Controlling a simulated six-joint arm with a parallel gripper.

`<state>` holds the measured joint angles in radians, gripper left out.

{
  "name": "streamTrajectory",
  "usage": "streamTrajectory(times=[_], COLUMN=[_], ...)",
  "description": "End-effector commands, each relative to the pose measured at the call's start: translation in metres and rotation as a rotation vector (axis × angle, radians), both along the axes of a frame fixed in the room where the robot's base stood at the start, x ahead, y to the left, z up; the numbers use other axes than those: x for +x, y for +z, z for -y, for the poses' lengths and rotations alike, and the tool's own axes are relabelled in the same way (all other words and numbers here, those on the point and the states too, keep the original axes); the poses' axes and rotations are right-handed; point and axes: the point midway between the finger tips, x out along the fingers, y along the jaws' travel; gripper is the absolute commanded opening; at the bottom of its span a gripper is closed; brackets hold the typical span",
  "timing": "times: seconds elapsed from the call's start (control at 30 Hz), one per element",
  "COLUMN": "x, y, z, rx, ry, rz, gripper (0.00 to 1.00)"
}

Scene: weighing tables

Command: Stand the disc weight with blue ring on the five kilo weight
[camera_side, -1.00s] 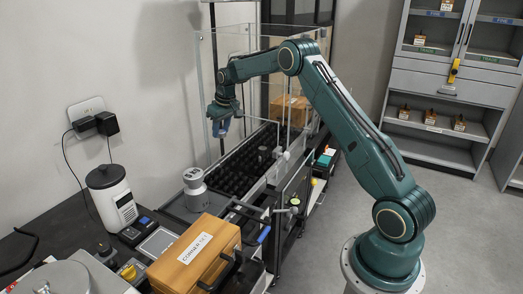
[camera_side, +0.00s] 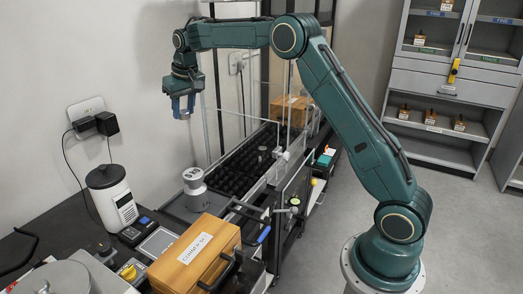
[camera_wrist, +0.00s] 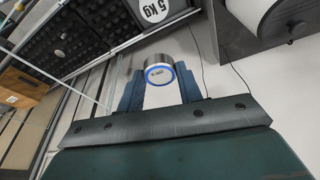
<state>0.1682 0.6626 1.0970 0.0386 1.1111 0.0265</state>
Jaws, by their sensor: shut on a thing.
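The disc weight with blue ring (camera_wrist: 158,76) is held between the two fingers of my gripper (camera_wrist: 160,92) in the wrist view, its round face with small print showing. In the side view my gripper (camera_side: 183,110) is shut and hangs high in the air, pointing down; the disc itself is too small to make out there.

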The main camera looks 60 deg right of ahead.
Motion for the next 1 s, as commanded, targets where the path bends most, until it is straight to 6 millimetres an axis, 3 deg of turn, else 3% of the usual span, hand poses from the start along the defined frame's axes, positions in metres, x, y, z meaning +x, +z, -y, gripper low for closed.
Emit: streamTrajectory(times=[0.27,0.8,1.0], x=[0.0,0.0,0.0], y=[-0.031,-0.132,-0.153], z=[0.0,0.0,0.001], rx=[0.0,0.0,0.0], ry=[0.0,0.0,0.001], rz=[-0.002,-0.001,0.0], gripper=[0.07,0.07,0.07])
